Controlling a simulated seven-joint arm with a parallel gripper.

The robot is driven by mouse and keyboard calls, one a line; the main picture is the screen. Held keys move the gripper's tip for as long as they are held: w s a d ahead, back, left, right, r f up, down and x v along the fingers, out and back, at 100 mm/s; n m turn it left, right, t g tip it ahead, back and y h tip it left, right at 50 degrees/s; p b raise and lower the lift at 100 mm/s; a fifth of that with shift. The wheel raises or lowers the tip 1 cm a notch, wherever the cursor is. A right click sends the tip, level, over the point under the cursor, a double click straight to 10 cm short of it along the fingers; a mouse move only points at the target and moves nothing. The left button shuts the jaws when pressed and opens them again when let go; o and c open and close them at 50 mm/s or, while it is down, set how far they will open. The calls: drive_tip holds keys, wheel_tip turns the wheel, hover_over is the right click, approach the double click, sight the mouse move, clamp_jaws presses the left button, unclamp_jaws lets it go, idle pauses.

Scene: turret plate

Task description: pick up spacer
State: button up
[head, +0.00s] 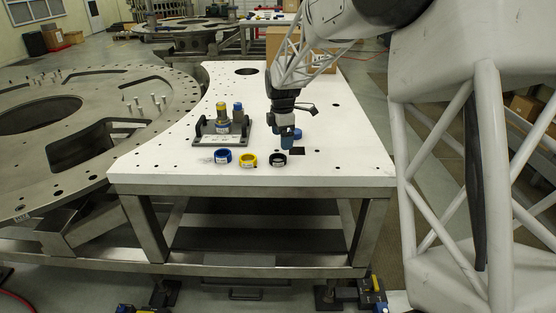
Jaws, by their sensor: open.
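Three rings that look like spacers lie in a row near the front of the white table (340,160): a blue ring (222,156), a yellow ring (249,159) and a black ring (278,160). Each has a small pale label on its front. My gripper (291,140) is open, with blue finger parts pointing down. It is above the table, behind and slightly right of the black ring. I see nothing held, though the space between the fingers is partly hidden. I cannot tell which ring is the task's spacer.
A dark grey fixture (220,136) with upright posts, one yellow-topped (221,110), stands left of my gripper. A dark square (297,151) is on the table right of the black ring. A cardboard box (275,42) stands behind. The table's right side is mostly clear.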

sight(280, 155)
drive_tip(key=shift+w+a+f+n, duration=0.3)
drive_tip(key=shift+w+a+f, duration=0.05)
drive_tip(key=shift+w, duration=0.1)
drive_tip(key=shift+f, duration=1.3)
drive_tip(key=shift+f, duration=2.6)
drive_tip(key=c, duration=1)
drive_tip(key=shift+r, duration=0.1)
